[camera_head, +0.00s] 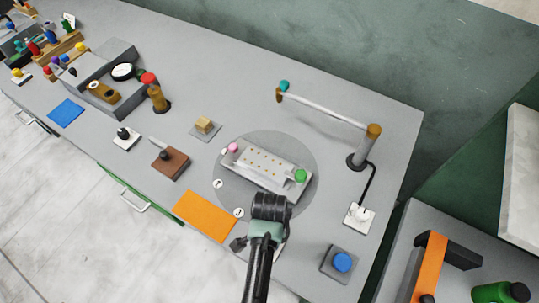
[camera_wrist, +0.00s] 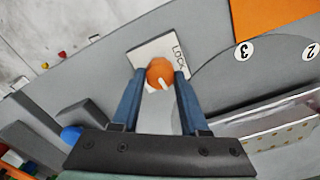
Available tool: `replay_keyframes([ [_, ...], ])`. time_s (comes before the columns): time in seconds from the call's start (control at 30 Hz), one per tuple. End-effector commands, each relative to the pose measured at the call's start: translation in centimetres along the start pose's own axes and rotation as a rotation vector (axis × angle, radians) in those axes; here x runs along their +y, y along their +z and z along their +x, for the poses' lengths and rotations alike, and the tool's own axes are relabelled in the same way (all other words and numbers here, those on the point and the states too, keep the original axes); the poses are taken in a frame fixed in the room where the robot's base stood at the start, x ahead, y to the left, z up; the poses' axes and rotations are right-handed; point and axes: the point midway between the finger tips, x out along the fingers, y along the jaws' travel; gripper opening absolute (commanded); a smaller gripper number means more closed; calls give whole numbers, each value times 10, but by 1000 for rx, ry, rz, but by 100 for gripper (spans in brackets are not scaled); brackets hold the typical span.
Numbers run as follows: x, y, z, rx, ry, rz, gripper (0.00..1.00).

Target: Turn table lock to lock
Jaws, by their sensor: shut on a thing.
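The table lock's orange knob (camera_wrist: 159,72) has a pale pointer mark and sits on a white plate (camera_wrist: 145,52) labelled LOCK. The mark is on the knob's side away from the word. My gripper (camera_wrist: 161,76) is shut on the knob, one blue finger on each side. In the head view my gripper and arm hide the knob and most of its plate. The round grey turntable (camera_head: 303,150) lies just beyond, with numbered white discs on its rim. It also shows in the wrist view (camera_wrist: 238,79). A pale press tool (camera_head: 265,170) with pink and green knobs rests on it.
An orange mat (camera_head: 205,216) lies left of my arm. A blue button box (camera_head: 341,262) is at the right, near a white switch plate (camera_head: 358,217). A post with a swing bar (camera_head: 325,110) stands behind the turntable.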

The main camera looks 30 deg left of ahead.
Motion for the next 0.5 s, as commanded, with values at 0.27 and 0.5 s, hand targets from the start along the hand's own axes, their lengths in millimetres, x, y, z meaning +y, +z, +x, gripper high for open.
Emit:
replay_keyframes([
  [0.27,0,0,-2,-1,2,-200,0],
  [0.5,0,0,-2,-1,1,-428,0],
])
